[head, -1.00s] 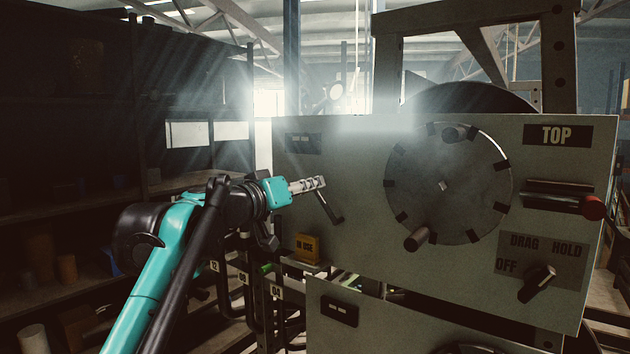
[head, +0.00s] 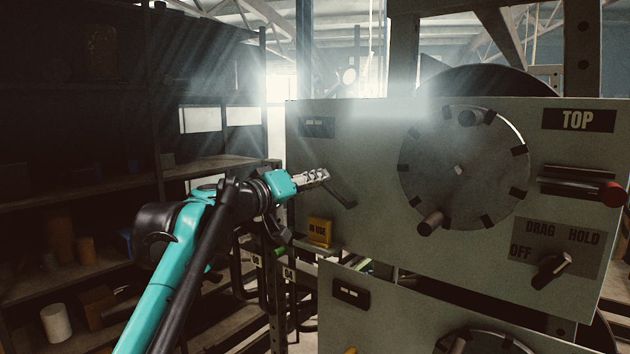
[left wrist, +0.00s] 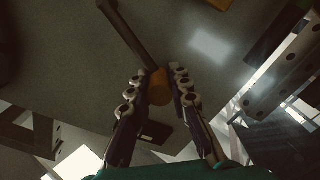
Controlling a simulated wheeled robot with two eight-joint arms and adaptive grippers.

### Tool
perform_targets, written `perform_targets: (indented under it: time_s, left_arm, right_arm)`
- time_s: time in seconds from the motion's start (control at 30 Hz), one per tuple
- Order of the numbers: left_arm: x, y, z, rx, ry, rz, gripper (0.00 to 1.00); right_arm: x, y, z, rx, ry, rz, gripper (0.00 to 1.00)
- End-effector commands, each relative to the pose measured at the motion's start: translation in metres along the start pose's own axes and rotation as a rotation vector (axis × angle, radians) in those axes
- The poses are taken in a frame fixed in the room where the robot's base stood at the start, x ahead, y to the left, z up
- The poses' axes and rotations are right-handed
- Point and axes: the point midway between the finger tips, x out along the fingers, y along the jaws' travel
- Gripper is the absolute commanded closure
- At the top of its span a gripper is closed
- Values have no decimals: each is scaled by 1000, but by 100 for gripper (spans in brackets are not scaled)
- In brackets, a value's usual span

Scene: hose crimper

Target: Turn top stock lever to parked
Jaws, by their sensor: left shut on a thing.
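The dark lever (head: 342,192) is on the left part of the grey panel (head: 375,225) that carries the TOP sign (head: 578,120). It slants from my left gripper (head: 318,177) down to the right. In the left wrist view the lever (left wrist: 128,38) runs down from the upper left to an orange-brown knob (left wrist: 158,88). The fingers of my left gripper (left wrist: 160,84) are shut on that knob, one on each side. In the head view the fingers hide the gripped end. My right gripper is not in view.
A round notched disc (head: 464,168) with handles sits right of the lever. A yellow IN USE sign (head: 320,232) is below it. A DRAG/HOLD knob (head: 552,270) and a red-tipped handle (head: 612,194) are farther right. Dark shelves (head: 90,190) stand at left.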

Motion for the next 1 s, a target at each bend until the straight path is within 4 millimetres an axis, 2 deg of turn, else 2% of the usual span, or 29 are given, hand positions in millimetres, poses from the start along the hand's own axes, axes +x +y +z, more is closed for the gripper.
perform_targets:
  time_s: [0.13, 0.17, 0.2, 0.23, 0.5, 0.63, 0.77, 1.0]
  left_arm:
    - [0, -1, 0, 4, 0, -3, 100]
    - [0, -1, 0, 4, 0, -3, 74]
    - [0, -1, 0, 4, 0, -2, 63]
    - [0, -1, 0, 4, 0, -2, 60]
    - [0, 0, 0, 2, 0, -1, 60]
    - [-9, -1, 0, 2, 1, -2, 60]
    - [-32, -1, -1, 2, 2, -3, 60]
    - [-84, -2, -1, 2, 2, -4, 60]
  right_arm:
    - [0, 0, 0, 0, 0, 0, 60]
    - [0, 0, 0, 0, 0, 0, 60]
    - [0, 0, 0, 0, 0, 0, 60]
    - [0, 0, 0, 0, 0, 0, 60]
    - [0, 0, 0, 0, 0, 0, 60]
    - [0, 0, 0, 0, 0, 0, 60]
    - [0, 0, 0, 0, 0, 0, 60]
    - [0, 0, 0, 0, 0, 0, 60]
